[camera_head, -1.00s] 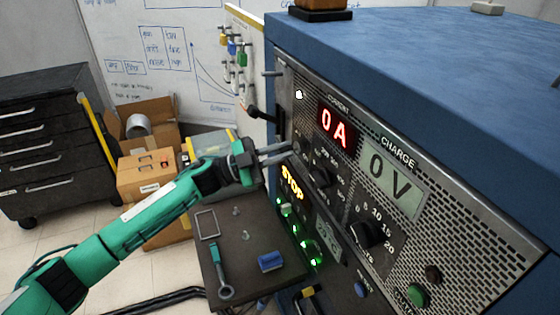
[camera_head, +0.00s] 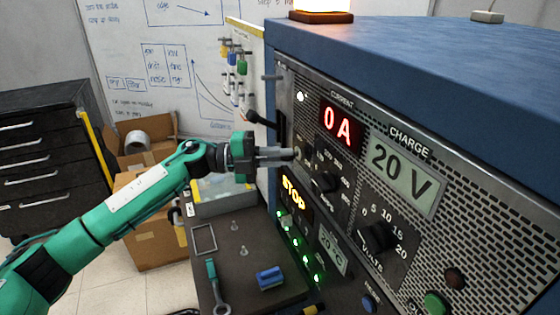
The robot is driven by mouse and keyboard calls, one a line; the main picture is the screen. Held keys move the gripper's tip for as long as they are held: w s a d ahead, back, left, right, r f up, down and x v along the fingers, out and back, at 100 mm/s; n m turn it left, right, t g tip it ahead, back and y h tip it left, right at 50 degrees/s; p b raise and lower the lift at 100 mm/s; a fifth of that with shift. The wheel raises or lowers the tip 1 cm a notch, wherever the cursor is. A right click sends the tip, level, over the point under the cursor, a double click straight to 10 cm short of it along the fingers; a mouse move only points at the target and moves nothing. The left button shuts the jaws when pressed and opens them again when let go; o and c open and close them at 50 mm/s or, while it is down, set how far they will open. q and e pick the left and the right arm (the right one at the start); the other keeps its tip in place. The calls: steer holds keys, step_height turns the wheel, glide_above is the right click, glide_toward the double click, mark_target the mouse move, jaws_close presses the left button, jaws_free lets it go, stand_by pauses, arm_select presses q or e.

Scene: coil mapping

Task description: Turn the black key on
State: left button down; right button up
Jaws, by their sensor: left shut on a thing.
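My left gripper (camera_head: 290,154) reaches in from the left. Its two fingertips are at the front panel (camera_head: 455,225) of the blue machine, left of the red 0 A display (camera_head: 340,127). The fingers are shut on a small part at the panel, which I take to be the black key. The fingers hide most of it, so its exact angle is hard to see. The charge display (camera_head: 403,176) reads 20 V. My right gripper is not in view.
A black lever (camera_head: 256,116) sticks out behind the gripper. Below stands a dark table (camera_head: 235,275) with a wrench (camera_head: 214,285) and a blue object (camera_head: 270,277).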

arm_select(q)
steer(key=shift+m, duration=0.5)
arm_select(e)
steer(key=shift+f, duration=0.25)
arm_select(q)
steer(key=c, duration=1.5)
jaws_free()
steer(key=a+b, duration=0.4)
steer(key=a, duration=0.9)
steer(key=shift+a, duration=0.4)
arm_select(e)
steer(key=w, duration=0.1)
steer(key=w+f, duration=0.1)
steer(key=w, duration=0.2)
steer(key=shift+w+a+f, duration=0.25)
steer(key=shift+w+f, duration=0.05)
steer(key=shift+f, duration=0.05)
arm_select(q)
steer(key=shift+d, duration=0.1)
